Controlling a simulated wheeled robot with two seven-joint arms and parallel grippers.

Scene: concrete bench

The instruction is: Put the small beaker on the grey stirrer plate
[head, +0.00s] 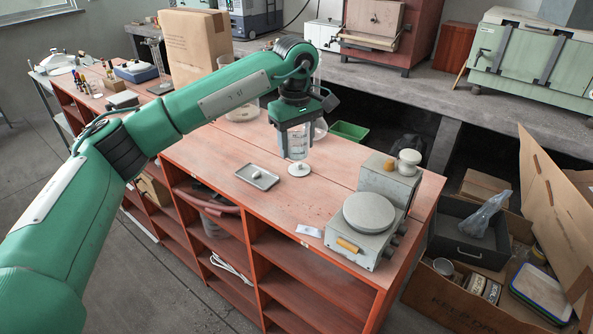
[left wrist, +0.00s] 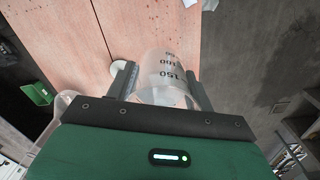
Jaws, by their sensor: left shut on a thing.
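The small beaker (head: 297,146) is clear with dark graduation marks. My left gripper (head: 295,138) is shut on it, pointing down, and holds it upright above the bench. In the left wrist view the beaker (left wrist: 163,75) sits between the two fingers of my left gripper (left wrist: 162,88), its marks reading 150 and 100. The grey stirrer plate (head: 369,212) is a round disc on a grey box unit at the bench's right end, to the right of and nearer than the beaker. Its top is bare. My right gripper is in neither view.
A small grey tray (head: 257,177) with a white piece lies left of the beaker, and a white disc (head: 299,169) lies below it. A white card (head: 309,231) lies near the front edge. A grey unit with a knob (head: 388,181) stands behind the stirrer plate.

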